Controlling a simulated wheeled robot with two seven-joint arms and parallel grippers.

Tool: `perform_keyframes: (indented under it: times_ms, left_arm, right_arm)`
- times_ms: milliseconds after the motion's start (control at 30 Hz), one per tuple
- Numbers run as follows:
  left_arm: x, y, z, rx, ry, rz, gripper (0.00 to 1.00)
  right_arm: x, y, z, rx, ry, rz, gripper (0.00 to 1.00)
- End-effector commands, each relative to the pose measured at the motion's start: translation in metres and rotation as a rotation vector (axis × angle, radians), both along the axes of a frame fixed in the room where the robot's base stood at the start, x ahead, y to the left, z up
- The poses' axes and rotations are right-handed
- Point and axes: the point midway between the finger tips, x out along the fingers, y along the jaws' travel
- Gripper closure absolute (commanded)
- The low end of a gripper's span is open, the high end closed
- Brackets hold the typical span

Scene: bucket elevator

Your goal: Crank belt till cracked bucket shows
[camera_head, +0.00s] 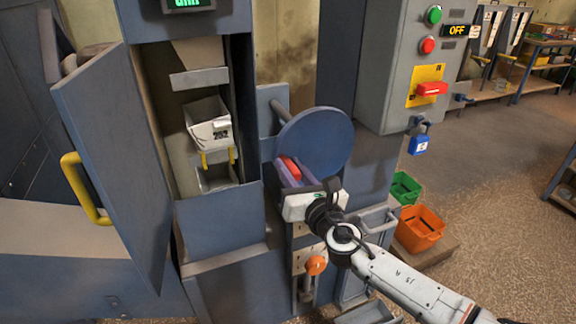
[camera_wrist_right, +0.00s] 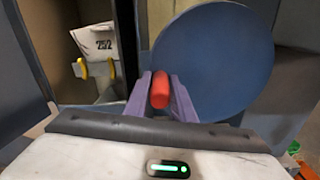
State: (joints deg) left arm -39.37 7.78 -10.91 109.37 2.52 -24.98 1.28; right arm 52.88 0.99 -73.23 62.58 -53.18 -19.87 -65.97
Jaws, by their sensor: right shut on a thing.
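My right gripper (camera_head: 289,180) is shut on the red crank handle (camera_head: 290,168) of a round blue disc (camera_head: 318,140). In the right wrist view the red handle (camera_wrist_right: 160,90) sits between the purple fingers (camera_wrist_right: 160,98), in front of the disc (camera_wrist_right: 215,62). Left of the disc, the elevator opening shows a white bucket (camera_head: 208,122) marked 252, with yellow clips at its lower edge. The same bucket (camera_wrist_right: 96,40) shows in the wrist view. My left gripper is out of view.
A blue door (camera_head: 110,150) with a yellow handle (camera_head: 84,188) stands open at left. A grey control box (camera_head: 415,65) reads OFF, with a blue padlock (camera_head: 419,140) below. Orange (camera_head: 419,228) and green (camera_head: 405,188) crates stand at right. An orange knob (camera_head: 316,265) is below my wrist.

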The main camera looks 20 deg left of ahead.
Motion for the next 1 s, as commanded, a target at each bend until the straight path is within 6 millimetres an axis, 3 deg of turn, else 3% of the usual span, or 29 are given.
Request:
perform_keyframes:
  times_ms: [467,500,567,1000]
  left_arm:
    - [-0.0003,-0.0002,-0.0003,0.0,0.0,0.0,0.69]
    - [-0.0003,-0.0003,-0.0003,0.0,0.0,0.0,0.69]
    - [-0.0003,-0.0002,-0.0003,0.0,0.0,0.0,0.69]
    - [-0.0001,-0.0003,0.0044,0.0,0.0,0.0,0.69]
  right_arm:
    - [-0.0019,0.0013,-0.0036,-0.008,-0.001,0.005,1.0]
    - [-0.0019,0.0013,-0.0036,-0.007,0.0,0.005,0.71]
    - [-0.0016,0.001,-0.0033,-0.008,-0.001,0.005,0.61]
    - [-0.0062,-0.0063,-0.0011,-0.008,-0.004,0.0,0.59]
